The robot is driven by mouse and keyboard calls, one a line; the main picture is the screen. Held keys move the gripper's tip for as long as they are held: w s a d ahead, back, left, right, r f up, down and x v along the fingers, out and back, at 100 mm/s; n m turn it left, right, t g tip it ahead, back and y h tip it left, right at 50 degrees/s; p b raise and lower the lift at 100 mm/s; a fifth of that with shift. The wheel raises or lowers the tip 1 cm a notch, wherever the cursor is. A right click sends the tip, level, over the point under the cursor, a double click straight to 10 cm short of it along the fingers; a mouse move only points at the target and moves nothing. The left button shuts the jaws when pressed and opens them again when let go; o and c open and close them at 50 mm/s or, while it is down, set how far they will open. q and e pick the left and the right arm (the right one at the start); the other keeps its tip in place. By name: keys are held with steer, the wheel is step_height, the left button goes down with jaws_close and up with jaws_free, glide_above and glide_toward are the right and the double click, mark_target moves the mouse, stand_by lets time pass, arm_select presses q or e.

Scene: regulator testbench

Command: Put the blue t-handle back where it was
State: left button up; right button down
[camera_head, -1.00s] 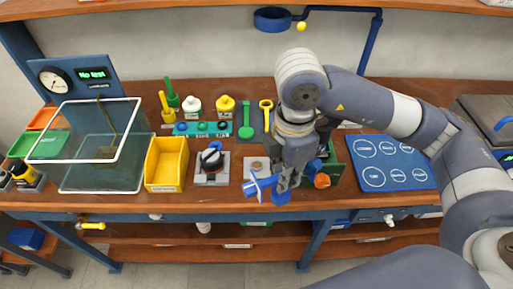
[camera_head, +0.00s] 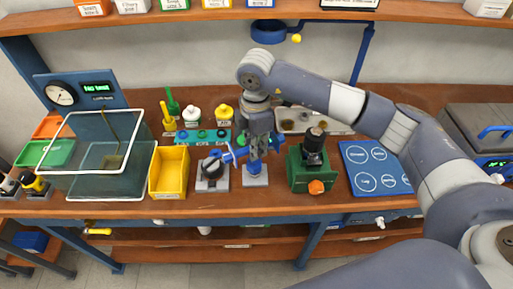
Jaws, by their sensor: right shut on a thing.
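My right gripper (camera_head: 257,158) points down over the bench and is shut on the blue t-handle (camera_head: 241,153). Blue parts show to the left of the fingers and just below them. The gripper is directly above a small grey block (camera_head: 256,181) with a label on its front. The lower blue part is at the top of this block; I cannot tell whether it touches or sits in it. The fingers and wrist hide part of the handle. My left gripper is not in view.
A green device with an orange knob (camera_head: 309,170) stands to the right, then a blue mat with circles (camera_head: 376,167). A teal rack (camera_head: 203,137) lies behind.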

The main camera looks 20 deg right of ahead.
steer(key=shift+f+p, duration=0.35)
steer(key=shift+f, duration=0.5)
steer(key=shift+f+b, duration=0.4)
steer(key=shift+f, duration=0.15)
steer(key=c, duration=1.6)
jaws_free()
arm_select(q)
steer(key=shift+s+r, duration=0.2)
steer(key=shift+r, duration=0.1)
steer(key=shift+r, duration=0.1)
arm_select(e)
steer(key=shift+r, duration=0.15)
steer(key=shift+r+p, duration=0.35)
steer(key=shift+p, duration=0.05)
step_height(320, 180, up, 10)
steer(key=b, duration=0.4)
steer(key=shift+r, duration=0.25)
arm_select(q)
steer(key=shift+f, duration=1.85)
arm_select(e)
steer(key=shift+r, duration=0.65)
steer(key=shift+s, duration=0.1)
